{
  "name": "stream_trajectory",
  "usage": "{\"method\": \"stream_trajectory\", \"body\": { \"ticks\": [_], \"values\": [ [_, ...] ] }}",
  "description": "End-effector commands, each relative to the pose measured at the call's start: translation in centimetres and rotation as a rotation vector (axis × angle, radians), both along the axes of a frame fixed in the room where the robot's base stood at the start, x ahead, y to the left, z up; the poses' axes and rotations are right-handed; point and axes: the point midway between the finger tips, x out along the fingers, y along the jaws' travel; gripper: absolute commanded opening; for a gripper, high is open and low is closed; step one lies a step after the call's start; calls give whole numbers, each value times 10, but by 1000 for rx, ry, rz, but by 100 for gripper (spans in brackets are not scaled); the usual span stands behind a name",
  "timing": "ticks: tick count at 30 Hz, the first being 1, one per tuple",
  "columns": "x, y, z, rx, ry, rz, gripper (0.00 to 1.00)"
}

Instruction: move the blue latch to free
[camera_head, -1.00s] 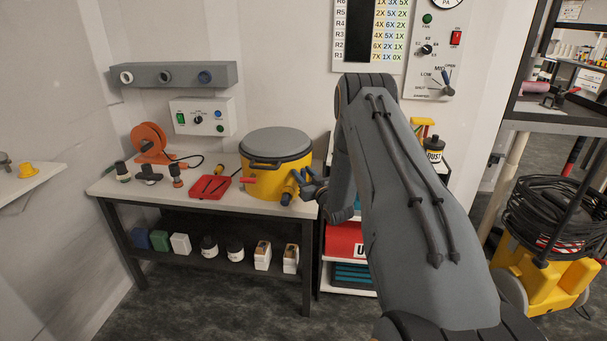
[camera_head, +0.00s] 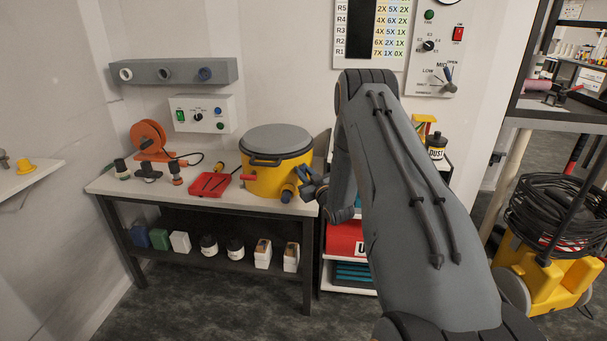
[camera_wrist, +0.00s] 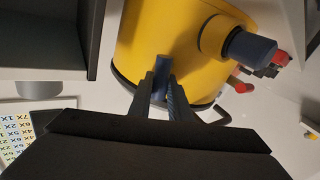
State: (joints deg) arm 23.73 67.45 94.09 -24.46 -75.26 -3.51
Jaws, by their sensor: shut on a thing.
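The yellow drum (camera_head: 262,182) with a grey lid (camera_head: 276,139) stands at the right end of the bench. It fills the upper middle of the wrist view (camera_wrist: 150,30). The blue latch (camera_wrist: 163,63) is a short bar against the drum's side in the wrist view. My gripper (camera_wrist: 163,84) is shut on it, one dark finger on each side. In the head view my gripper (camera_head: 306,181) is at the drum's right side, and the latch cannot be made out clearly there. The fingers hide the latch's lower part, and its exact setting cannot be told.
A dark-blue-capped port (camera_wrist: 250,47) sticks out of the drum beside the latch in the wrist view. A red tray (camera_head: 209,184) and an orange reel (camera_head: 150,140) are on the bench (camera_head: 250,208). A shelf stands close to the right.

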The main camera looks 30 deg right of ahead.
Motion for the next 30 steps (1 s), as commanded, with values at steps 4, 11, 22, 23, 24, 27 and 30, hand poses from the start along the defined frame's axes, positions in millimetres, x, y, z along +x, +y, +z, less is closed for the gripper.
{"method": "stream_trajectory", "body": {
  "ticks": [4, 11, 22, 23, 24, 27, 30],
  "values": [
    [0, 3, -4, -127, -25, 0, 0],
    [-1, 7, -5, -343, -68, 1, 0],
    [-2, 13, -11, -688, -135, 1, 0],
    [-2, 14, -11, -716, -141, 1, 0],
    [-2, 14, -12, -754, -148, 1, 0],
    [-2, 15, -14, -846, -165, 1, 0],
    [-3, 16, -15, -938, -183, 0, 0]
  ]
}}
